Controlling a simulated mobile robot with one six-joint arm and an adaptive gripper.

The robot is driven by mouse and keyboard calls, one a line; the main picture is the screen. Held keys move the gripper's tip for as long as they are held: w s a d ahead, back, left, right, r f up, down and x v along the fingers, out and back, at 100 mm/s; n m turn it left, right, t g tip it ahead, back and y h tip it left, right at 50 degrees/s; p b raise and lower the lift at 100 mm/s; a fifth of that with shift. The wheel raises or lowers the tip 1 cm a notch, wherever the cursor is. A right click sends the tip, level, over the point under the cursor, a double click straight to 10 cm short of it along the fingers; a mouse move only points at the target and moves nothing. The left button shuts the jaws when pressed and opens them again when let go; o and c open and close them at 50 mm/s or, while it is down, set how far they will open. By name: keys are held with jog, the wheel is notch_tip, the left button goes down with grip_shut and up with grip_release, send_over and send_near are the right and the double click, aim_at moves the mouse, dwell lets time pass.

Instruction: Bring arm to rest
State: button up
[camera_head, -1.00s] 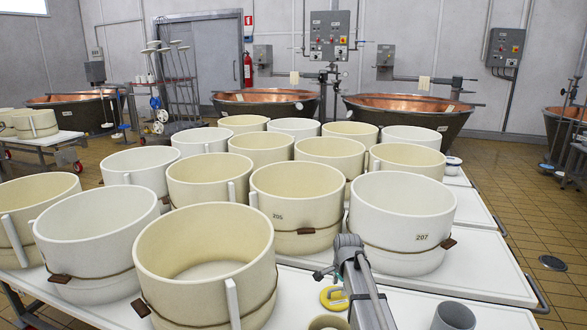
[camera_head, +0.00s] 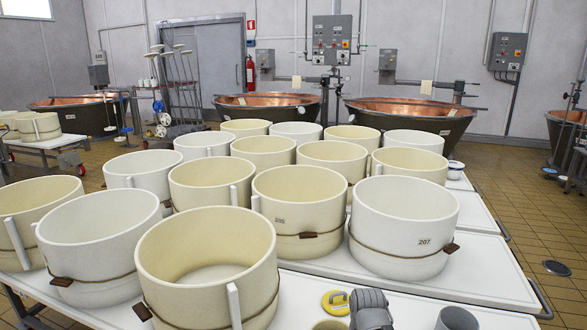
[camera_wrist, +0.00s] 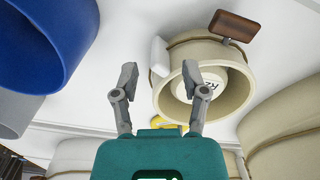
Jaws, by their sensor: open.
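In the head view, part of my grey arm (camera_head: 370,309) shows at the bottom edge, right of centre, low over the near end of the white table (camera_head: 300,287). My gripper's fingers cannot be made out there. In the wrist view, my gripper (camera_wrist: 158,80) is open, its two grey fingers spread apart with nothing held between them. Beyond the fingers is a cream tub (camera_wrist: 178,98) with a brown tag, a cord and a white upright piece on its side. A yellow thing is partly hidden behind the teal gripper body.
Several cream and white cheese moulds, including one marked 207 (camera_head: 403,225), crowd the table. A yellow disc (camera_head: 335,302) and a grey cup (camera_head: 457,318) lie near the front edge. A blue round container (camera_wrist: 45,45) fills the wrist view's upper left. Copper vats (camera_head: 410,112) stand behind.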

notch_tip(320, 180, up, 25)
jog(key=p, duration=2.5)
jog(key=shift+s, duration=0.15)
